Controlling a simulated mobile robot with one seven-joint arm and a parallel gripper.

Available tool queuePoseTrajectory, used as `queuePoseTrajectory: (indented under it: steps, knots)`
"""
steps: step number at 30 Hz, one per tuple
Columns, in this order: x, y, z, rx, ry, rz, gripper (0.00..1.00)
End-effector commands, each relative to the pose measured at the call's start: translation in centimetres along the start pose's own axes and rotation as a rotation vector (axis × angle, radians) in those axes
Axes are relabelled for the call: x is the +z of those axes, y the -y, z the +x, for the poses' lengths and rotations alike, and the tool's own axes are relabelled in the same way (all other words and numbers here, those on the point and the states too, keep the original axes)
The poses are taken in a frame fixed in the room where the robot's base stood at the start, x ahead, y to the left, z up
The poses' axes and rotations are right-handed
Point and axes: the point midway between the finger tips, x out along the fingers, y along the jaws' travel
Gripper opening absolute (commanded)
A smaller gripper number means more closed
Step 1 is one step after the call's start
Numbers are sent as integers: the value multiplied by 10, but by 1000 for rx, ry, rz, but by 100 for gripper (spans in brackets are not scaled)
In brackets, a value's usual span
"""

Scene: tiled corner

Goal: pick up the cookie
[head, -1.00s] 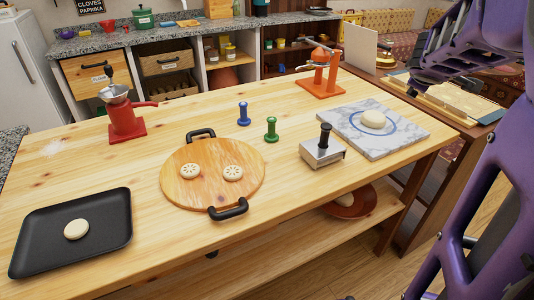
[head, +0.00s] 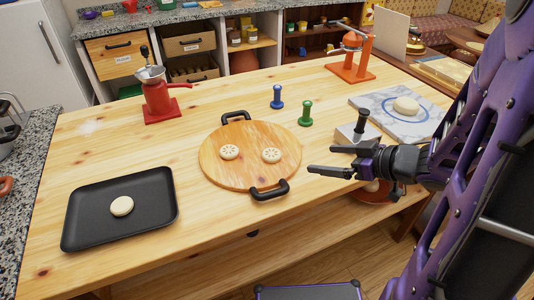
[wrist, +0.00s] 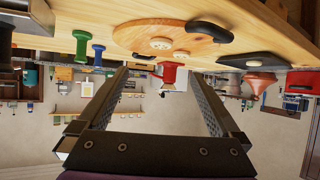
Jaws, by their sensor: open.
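Several pale round cookies are in the head view. One plain cookie (head: 122,206) lies on the black tray (head: 80,228) at left. Two patterned cookies, a left one (head: 229,152) and a right one (head: 271,155), lie on the round wooden board (head: 245,178). Another plain pale round (head: 406,105) lies on the marble slab (head: 372,101). My gripper (head: 320,159) is open and empty, right of the board and in front of the metal press. In the wrist view, my open jaws (wrist: 156,70) have nothing between them, and the board (wrist: 130,33) shows beyond them.
A red grinder (head: 161,100) stands behind the tray. A blue stamp (head: 277,98) and a green stamp (head: 306,115) stand behind the board. The metal press (head: 358,130) is partly hidden by my gripper. The board has black handles. Bare table lies between tray and board.

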Motion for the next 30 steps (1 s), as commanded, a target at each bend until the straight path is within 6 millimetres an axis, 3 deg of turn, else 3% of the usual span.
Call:
queuePoseTrajectory:
  steps: [15,23,30]
  knots:
    - [2,2,103,-7,-3,1,100]
    - [0,2,122,-5,-2,0,100]
    - [-1,4,157,-6,-3,-1,100]
